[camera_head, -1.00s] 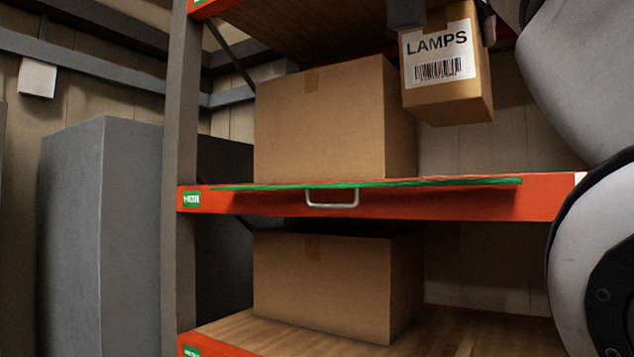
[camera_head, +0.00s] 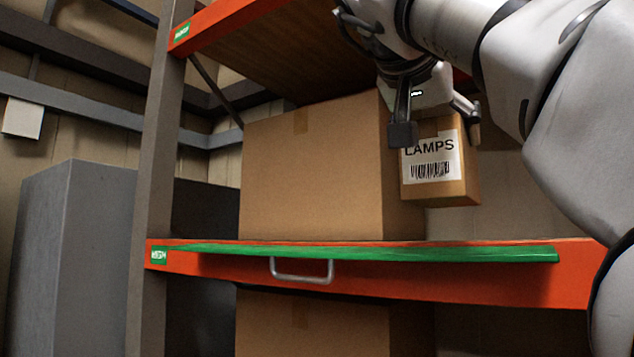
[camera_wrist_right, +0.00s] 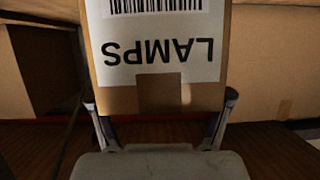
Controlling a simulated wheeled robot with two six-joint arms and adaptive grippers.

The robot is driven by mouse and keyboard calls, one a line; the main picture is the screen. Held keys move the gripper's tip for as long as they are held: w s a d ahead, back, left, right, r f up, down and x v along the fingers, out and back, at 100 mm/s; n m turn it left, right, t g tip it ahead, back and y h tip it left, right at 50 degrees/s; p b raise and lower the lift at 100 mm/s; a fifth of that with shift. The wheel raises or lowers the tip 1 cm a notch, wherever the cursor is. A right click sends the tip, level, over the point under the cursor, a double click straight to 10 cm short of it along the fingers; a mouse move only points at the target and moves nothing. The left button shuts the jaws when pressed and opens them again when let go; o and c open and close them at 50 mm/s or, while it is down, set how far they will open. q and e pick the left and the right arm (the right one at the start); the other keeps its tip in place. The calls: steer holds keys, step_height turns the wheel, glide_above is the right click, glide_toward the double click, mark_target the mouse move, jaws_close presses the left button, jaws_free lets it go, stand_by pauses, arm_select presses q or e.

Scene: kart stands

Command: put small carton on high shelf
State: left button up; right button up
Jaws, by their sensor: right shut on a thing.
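The small carton (camera_head: 440,185) is brown with a white label reading LAMPS and a barcode. My right gripper (camera_head: 438,128) is shut on its upper part, one finger at each side. The carton hangs upright above the shelf with the orange front beam (camera_head: 400,279), just right of a large box. In the right wrist view the carton (camera_wrist_right: 157,95) fills the middle, its label upside down, between the two fingers (camera_wrist_right: 160,110). A higher shelf with an orange beam (camera_head: 235,20) is at the top. My left gripper is not in view.
A large brown box (camera_head: 310,175) stands on the shelf, left of the carton. Another box (camera_head: 310,325) is below. A green strip (camera_head: 450,254) and a metal handle (camera_head: 302,277) are at the shelf front. A grey upright (camera_head: 152,170) stands at left.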

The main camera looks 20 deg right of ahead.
steer(key=w+d+f, duration=0.1)
steer(key=w, duration=0.1)
steer(key=w+d+f, duration=0.3)
steer(key=w, duration=0.2)
steer(key=shift+d+f, duration=0.2)
steer(key=shift+w+d, duration=0.2)
steer(key=shift+d, duration=0.15)
steer(key=shift+w+d+f, duration=0.1)
steer(key=shift+d+f, duration=0.1)
steer(key=shift+f, duration=0.05)
steer(key=o, duration=1.7)
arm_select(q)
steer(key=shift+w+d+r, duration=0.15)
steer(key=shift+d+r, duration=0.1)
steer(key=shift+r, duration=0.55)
arm_select(e)
steer(key=shift+s+a+r, duration=0.2)
steer(key=shift+a, duration=0.15)
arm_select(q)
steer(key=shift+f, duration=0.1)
